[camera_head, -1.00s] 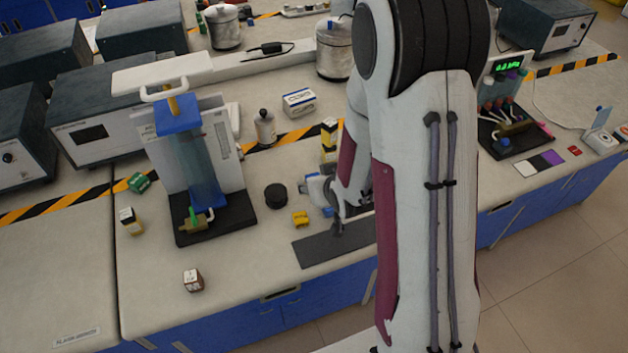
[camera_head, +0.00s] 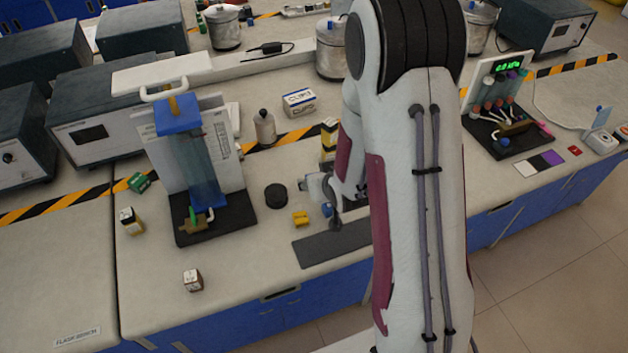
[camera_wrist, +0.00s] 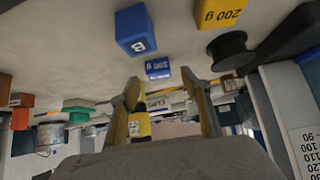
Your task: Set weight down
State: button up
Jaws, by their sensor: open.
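My gripper (camera_wrist: 166,84) is open in the wrist view, with nothing held between its fingertips. A small blue weight (camera_wrist: 158,68) with a white label ending in "g" sits on the bench just past the fingertips, apart from them. A yellow weight marked 200 g (camera_wrist: 220,12) is at the top right; a yellow weight (camera_head: 301,218) also shows in the head view. A small blue piece (camera_head: 327,209) is right of it there. My arm hides part of this area.
A black round disc (camera_head: 276,195) lies near the yellow weight, left of my arm. A dark mat (camera_head: 330,246) lies at the bench front edge. A cylinder apparatus (camera_head: 200,185) stands to the left. A yellow-and-black bottle (camera_wrist: 139,124) shows between the fingers in the background.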

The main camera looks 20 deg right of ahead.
jog(key=shift+x, duration=1.3)
grip_shut()
